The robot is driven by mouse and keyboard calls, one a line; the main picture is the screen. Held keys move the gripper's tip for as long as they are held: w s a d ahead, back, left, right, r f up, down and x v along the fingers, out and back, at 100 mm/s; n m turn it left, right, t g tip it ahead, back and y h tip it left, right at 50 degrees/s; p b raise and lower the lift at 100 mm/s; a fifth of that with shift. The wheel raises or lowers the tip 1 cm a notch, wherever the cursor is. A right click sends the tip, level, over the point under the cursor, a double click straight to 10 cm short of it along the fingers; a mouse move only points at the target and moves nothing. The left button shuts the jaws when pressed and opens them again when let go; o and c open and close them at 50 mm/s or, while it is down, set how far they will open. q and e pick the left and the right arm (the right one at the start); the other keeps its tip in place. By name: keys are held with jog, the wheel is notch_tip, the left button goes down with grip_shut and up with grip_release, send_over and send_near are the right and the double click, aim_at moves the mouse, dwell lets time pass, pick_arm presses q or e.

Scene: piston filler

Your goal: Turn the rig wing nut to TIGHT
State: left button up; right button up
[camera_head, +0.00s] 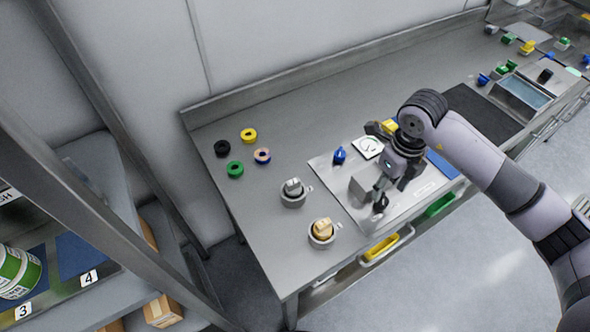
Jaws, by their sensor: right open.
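The rig is a pale plate (330,176) on the steel bench, with a grey block (361,186), a round white dial (369,147) and a small blue knob (339,155) on it. My right gripper (380,203) reaches in from the right and points down over the plate, just right of the grey block. It is open. A small dark part shows at its fingertips; I cannot tell whether this is the wing nut or part of the fingers, nor whether they touch it. No TIGHT mark can be read. My left gripper is not in view.
Black (222,148), green (235,169), yellow (249,134) and pinkish (262,155) rings lie at the bench's left. Two round holders (292,194) (321,233) stand near the plate. A dark mat (484,115) lies behind my right arm. Yellow (381,248) and green (440,204) bins sit below the front edge.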

aim_at(383, 199)
notch_tip(383, 199, up, 12)
jog(key=b, duration=0.1)
jog(key=s+a+r+g+y, duration=0.1)
jog(key=s+a+y, duration=0.2)
jog(key=a, duration=0.7)
jog(key=s+a+r+y, duration=0.2)
jog(key=s+a+y, duration=0.1)
jog(key=a+y, duration=0.5)
jog(key=shift+s+a+n+g, duration=0.15)
jog(key=shift+a+n+g, duration=0.2)
jog(key=shift+a, duration=1.35)
jog(key=shift+f, duration=0.1)
